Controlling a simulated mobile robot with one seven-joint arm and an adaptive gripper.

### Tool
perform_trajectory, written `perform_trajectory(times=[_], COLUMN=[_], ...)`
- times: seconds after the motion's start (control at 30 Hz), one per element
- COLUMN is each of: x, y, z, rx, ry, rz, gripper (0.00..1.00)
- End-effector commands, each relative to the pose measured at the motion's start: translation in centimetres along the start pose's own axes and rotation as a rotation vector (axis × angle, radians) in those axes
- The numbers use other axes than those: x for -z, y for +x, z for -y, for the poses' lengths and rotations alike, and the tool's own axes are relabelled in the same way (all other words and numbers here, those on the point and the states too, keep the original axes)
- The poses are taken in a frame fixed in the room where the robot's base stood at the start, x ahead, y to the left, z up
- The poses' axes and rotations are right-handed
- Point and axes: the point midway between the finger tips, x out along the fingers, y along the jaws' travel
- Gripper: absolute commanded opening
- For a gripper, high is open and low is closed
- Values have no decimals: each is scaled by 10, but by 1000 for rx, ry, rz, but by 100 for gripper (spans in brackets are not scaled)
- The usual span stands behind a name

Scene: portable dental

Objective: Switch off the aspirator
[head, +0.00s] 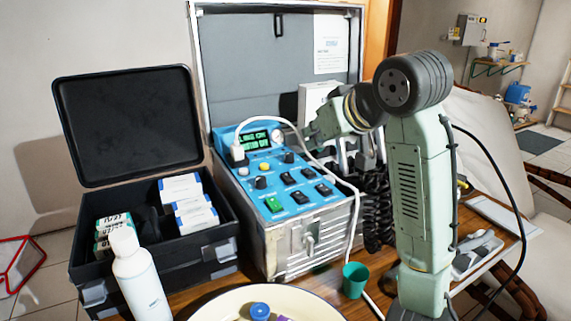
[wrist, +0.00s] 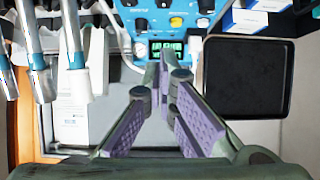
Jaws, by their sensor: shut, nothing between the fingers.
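The portable dental unit with its blue control panel (head: 283,186) stands on the wooden table. The panel carries several black rocker switches (head: 299,197), one green switch (head: 273,204), and round knobs. A small lit green-text display (head: 254,140) sits at its upper left; the text is too small to read surely. I cannot tell which switch is the aspirator's. In the wrist view the panel (wrist: 176,18) is at the top, upside down, with the display (wrist: 167,48) partly behind the fingertips. My gripper (wrist: 165,62) is shut and empty, apart from the switches, near the display end.
Handpieces with hoses (wrist: 70,45) hang at the unit's right side. A white cable (head: 330,172) crosses the panel. An open black case (head: 150,222) with boxes stands left. A white bottle (head: 142,277), a basin (head: 215,308) and a green cup (head: 355,279) are in front.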

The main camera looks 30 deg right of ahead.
Motion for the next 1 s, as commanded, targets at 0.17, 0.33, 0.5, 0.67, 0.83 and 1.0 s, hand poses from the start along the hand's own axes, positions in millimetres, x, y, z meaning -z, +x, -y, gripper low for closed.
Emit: perform_trajectory(times=[0.17, 0.33, 0.5, 0.67, 0.83, 1.0], x=[0, 0, 0, 1, -14, -25], y=[3, 21, 56, 90, 114, 126], z=[0, 0, 0, 0, -1, 0], rx=[1, 3, 3, 2, 0, -1], ry=[0, 1, 2, 1, 3, 1], rz=[1, 3, 3, 3, 2, 0], gripper=[0, 0, 0, 0, 0, 0])
